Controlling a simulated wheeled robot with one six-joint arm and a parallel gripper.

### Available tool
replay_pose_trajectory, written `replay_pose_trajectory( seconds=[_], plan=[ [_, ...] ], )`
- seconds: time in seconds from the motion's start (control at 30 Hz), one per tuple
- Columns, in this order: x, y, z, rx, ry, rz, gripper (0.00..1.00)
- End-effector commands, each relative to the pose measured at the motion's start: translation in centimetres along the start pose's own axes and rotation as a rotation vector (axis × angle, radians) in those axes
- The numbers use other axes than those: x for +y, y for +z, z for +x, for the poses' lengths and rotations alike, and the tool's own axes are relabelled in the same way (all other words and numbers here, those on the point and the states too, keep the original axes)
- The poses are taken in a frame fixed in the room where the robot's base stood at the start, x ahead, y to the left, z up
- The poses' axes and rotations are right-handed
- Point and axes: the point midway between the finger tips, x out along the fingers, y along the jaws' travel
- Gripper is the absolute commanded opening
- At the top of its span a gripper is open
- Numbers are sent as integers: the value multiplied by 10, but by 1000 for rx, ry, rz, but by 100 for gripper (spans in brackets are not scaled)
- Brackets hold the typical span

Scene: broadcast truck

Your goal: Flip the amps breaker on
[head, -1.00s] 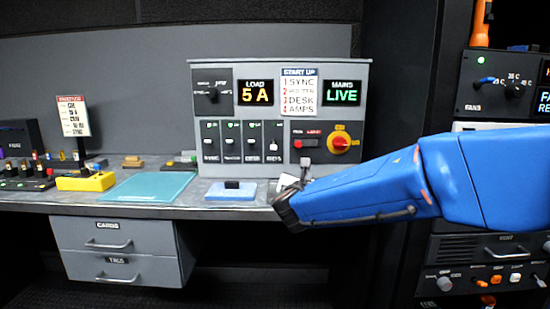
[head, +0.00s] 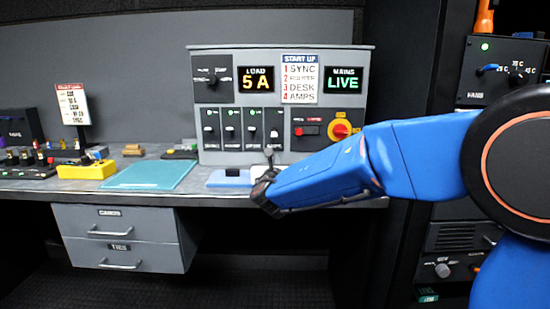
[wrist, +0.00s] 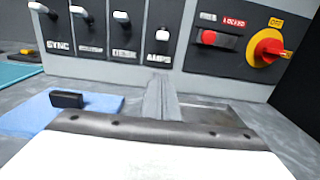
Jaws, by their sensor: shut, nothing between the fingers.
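The amps breaker (wrist: 162,34) is the rightmost of the row of breakers on the grey panel, and its white lever sits lower than the others. In the head view the amps breaker (head: 274,133) is just above my gripper (head: 269,155). The sync (wrist: 38,7), router (wrist: 78,10) and desk (wrist: 121,15) levers are up. In the wrist view my gripper (wrist: 158,85) is shut and empty, its fingers pointing at the panel just below the AMPS label. I cannot tell whether the tips touch the panel.
A red-and-yellow rotary switch (wrist: 267,48) and a red button (wrist: 209,37) marked locked are right of the breakers. A blue pad (wrist: 30,116) with a black block (wrist: 66,99) lies on the desk at left. The load display (head: 256,80) reads 5 A.

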Motion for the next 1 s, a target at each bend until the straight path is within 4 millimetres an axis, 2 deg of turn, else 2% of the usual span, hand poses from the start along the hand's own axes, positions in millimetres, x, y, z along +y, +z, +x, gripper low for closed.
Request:
replay_pose_trajectory(
  seconds=[0.2,0.5,0.6,0.8,1.0],
  plan=[
    [-1,0,38,0,-3,1,0],
    [-2,0,82,0,-3,0,0],
    [-1,14,75,-2,-1,3,0],
    [-1,32,69,-1,-1,2,0],
    [-1,38,66,1,-1,1,0]
  ],
)
